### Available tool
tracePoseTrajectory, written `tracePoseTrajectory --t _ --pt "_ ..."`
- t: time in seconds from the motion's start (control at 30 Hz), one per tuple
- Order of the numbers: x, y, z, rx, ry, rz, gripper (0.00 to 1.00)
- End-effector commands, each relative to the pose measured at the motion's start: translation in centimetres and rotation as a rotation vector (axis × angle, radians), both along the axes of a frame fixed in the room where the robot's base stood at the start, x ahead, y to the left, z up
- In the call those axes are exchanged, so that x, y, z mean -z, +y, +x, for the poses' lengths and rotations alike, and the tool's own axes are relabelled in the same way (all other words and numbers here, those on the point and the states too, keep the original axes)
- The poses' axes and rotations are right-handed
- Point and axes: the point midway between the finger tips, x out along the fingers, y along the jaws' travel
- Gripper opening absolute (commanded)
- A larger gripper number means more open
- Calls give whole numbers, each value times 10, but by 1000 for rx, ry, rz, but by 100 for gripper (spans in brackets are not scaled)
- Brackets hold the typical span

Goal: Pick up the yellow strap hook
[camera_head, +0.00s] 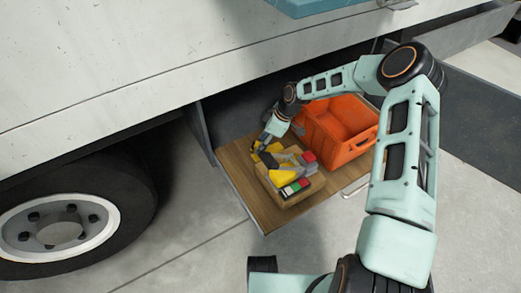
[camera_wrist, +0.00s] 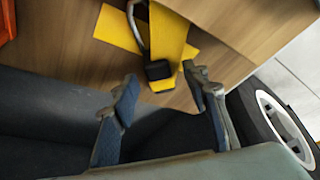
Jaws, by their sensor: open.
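A yellow strap (camera_wrist: 168,35) with a black block-like fitting (camera_wrist: 158,70) and a grey curved metal piece lies over the wooden surface in the wrist view. A flat yellow piece (camera_wrist: 118,30) shows beside it. My gripper (camera_wrist: 161,76) is open, its two fingertips either side of the strap's lower end and black fitting; contact cannot be told. In the head view my gripper (camera_head: 262,143) is at the back left of a small box (camera_head: 293,199), near yellow pieces (camera_head: 272,148). The hook's exact shape is too small to tell there.
The wooden board (camera_head: 243,186) carries the box, which holds red, green, white, grey and yellow items. An orange crate (camera_head: 340,128) stands to its right. The white truck side (camera_head: 130,60) hangs above and a wheel (camera_head: 60,225) is at left.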

Motion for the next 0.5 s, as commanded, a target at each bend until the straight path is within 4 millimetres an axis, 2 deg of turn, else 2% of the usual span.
tracePoseTrajectory --t 0.03,0.1,0.33,0.5 --pt "11 3 0 1 1 0 42" --pt "17 6 1 1 -1 0 42" --pt "18 7 2 2 -1 0 42" --pt "18 7 2 2 -1 0 24"
